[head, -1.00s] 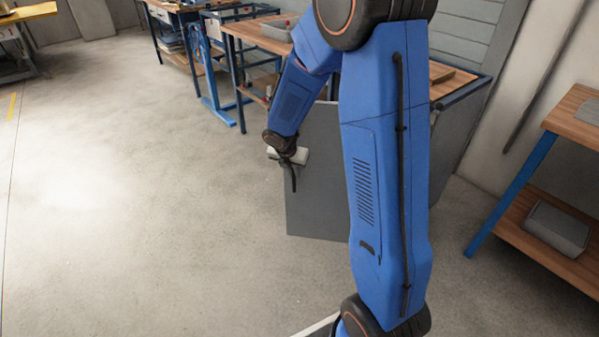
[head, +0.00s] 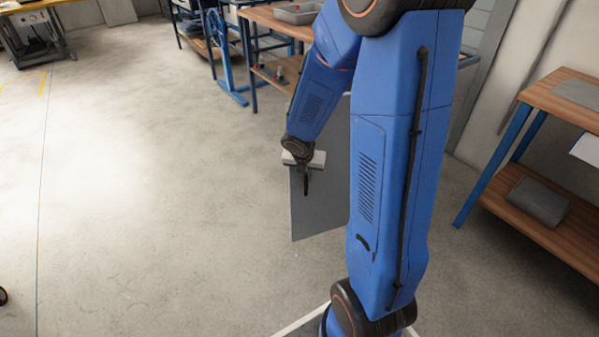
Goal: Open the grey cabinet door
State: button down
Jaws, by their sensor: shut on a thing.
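The grey cabinet door (head: 326,212) is a flat dark-grey panel standing upright in the middle of the head view, seen at an angle. Its left edge is free, with open floor beside it. My blue arm hides its right side and most of the cabinet behind. My gripper (head: 306,186) is at the upper left part of the door, near its free edge. It is shut on the door's handle, which is too small and covered to make out clearly.
A wooden-topped workbench with a grey tray (head: 298,12) stands behind the door. A wooden shelf unit (head: 560,105) with blue legs and a grey box (head: 538,200) is at the right. The floor (head: 150,190) to the left is wide and clear.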

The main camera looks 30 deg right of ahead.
jog(key=shift+s, duration=0.25)
jog(key=c, duration=1.8)
grip_release()
jog(key=shift+d, duration=0.1)
jog(key=shift+o, duration=0.2)
jog(key=shift+r, duration=0.1)
jog(key=v, duration=1.7)
jog(key=shift+s, duration=0.15)
